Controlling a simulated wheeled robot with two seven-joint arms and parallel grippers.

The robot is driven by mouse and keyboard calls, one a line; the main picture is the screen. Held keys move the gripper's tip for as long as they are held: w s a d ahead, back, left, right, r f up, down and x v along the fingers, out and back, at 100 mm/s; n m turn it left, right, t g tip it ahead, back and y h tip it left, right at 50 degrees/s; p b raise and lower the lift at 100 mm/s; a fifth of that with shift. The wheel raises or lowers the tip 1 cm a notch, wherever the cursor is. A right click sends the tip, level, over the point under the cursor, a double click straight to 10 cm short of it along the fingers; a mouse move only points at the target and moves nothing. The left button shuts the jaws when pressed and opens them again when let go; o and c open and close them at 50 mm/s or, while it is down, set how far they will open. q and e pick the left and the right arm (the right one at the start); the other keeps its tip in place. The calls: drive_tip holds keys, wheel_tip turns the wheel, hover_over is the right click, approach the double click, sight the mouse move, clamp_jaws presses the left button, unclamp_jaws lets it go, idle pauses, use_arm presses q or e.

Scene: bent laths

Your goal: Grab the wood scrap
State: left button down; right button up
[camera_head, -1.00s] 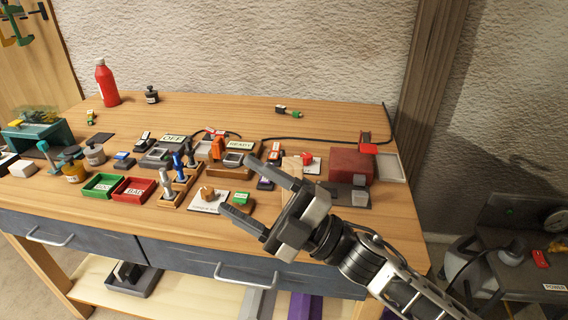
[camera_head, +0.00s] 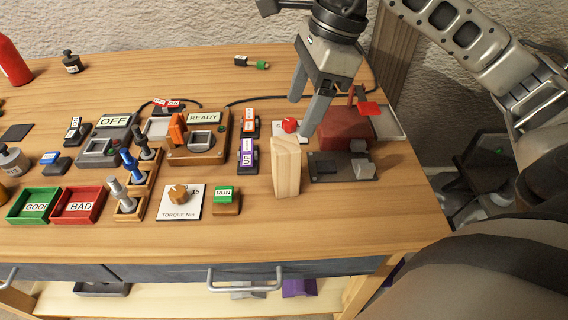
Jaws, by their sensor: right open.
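The wood scrap (camera_head: 286,170) is a pale upright block standing on the workbench, right of the middle of the view. My right gripper (camera_head: 305,118) points down from above, just behind and above the block's top. Its two fingers are apart with nothing between them. One fingertip overlaps the block's top right edge in the view; I cannot tell whether it touches. My left gripper is not in view.
A red block on a dark base (camera_head: 345,135) stands close right of the wood. A red knob (camera_head: 290,125) sits behind it. The green RUN button (camera_head: 225,198) and torque dial (camera_head: 180,198) are to the left. Bare bench (camera_head: 330,220) lies in front.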

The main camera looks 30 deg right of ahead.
sight(287, 143)
drive_tip(key=x, duration=0.5)
drive_tip(key=shift+p+x, duration=0.6)
drive_tip(key=shift+x, duration=2.15)
drive_tip(key=shift+s+a, duration=0.1)
drive_tip(key=c, duration=1.1)
